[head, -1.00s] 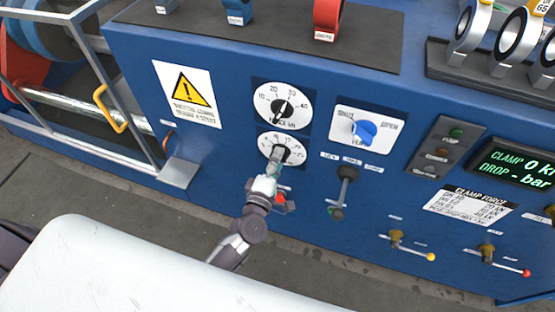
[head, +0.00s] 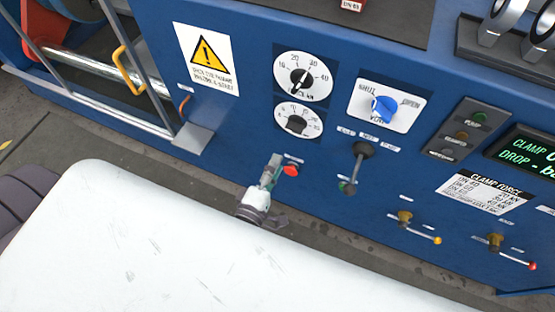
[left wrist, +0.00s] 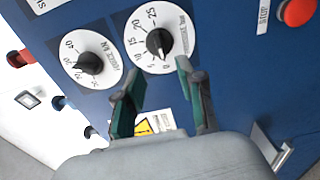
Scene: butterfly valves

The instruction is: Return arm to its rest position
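My left gripper (head: 270,172) is in front of the blue panel, below the dials and beside a red button (head: 291,170). It is apart from the lower dial (head: 298,121). In the left wrist view, the two green-padded fingers of this gripper (left wrist: 155,82) stand apart with nothing between them. Beyond them are the lower dial (left wrist: 158,40) and the upper dial (left wrist: 91,62). Most of my left arm is hidden behind the white surface in the foreground. My right gripper is not in view.
The blue panel (head: 240,125) carries the upper dial (head: 303,79), a blue valve knob (head: 384,108), a black lever (head: 360,158) and brass levers with coloured tips (head: 410,222). A metal frame with a yellow handle (head: 127,68) is at the left.

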